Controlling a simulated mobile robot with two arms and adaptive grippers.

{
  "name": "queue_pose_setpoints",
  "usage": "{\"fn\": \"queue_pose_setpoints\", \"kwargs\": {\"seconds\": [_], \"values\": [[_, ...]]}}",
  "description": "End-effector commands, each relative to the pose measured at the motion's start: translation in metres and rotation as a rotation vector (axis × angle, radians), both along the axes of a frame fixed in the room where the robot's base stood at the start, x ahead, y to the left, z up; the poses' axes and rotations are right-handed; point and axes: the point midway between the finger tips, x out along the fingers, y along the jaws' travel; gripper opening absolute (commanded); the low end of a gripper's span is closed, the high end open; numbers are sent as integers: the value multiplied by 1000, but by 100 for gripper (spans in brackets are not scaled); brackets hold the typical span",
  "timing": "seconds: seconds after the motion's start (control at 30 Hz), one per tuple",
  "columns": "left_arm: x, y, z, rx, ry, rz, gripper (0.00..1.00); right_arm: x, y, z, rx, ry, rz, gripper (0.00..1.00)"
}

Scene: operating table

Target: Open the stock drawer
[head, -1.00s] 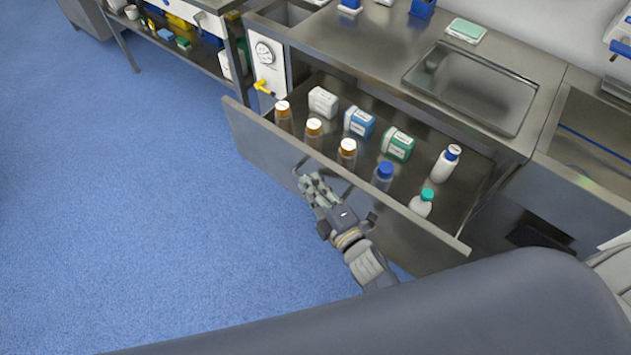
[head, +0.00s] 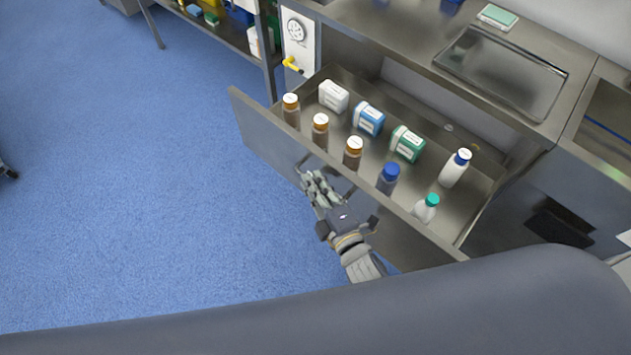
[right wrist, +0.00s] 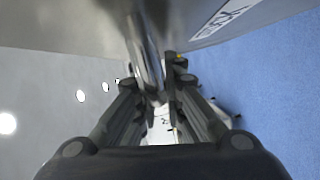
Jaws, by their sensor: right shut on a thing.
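The stock drawer (head: 262,138) is a wide steel drawer pulled well out from under the counter. Inside it stand brown bottles with orange caps (head: 320,131), a blue-capped bottle (head: 388,179), white bottles (head: 455,168), and white, blue and green boxes (head: 407,144). My right gripper (head: 314,184) is at the middle of the drawer front, shut on the bar handle (head: 345,193). In the right wrist view the handle (right wrist: 148,60) runs between the fingers (right wrist: 160,95). My left gripper is not in view.
The steel counter (head: 400,28) with a sunken tray (head: 500,72) is above the drawer. A gauge panel (head: 297,40) with a yellow lever is at its left. A shelf unit (head: 225,45) stands further left. Blue floor (head: 120,190) in front is clear.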

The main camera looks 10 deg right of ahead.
Motion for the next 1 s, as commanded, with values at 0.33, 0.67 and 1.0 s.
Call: {"fn": "queue_pose_setpoints", "kwargs": {"seconds": [0.33, 0.67, 1.0], "values": [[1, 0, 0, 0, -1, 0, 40, -2, -2, -4, -4, 9, -2, 18], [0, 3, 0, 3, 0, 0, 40, -5, -2, -1, -1, 4, -1, 18], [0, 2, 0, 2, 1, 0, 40, -63, -19, 2, -1, 8, -3, 18]]}}
